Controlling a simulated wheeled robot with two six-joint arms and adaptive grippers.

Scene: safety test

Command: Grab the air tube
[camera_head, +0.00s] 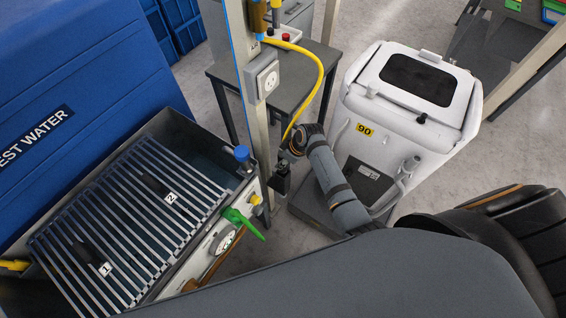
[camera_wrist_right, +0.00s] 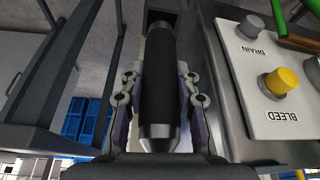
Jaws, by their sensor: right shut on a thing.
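The yellow air tube (camera_head: 321,72) hangs from a fitting on the upright post, curves out to the right and runs down to my right wrist. Its lower end is hidden behind the wrist in the head view. My right gripper (camera_head: 281,180) is low beside the post, just right of the test tank. In the right wrist view, my right gripper (camera_wrist_right: 158,85) is shut on a black cylindrical grip (camera_wrist_right: 157,65) with a metal end, one finger on each side. It seems to be the tube's end piece, but the join is not visible. My left gripper is not in view.
A tank (camera_head: 188,262) with a slatted grate stands left, with a green lever (camera_head: 243,222) on its side. Its panel shows a yellow BLEED knob (camera_wrist_right: 280,80) close by. The post (camera_head: 255,125), a grey table (camera_head: 300,90) and a white machine (camera_head: 405,115) surround the arm.

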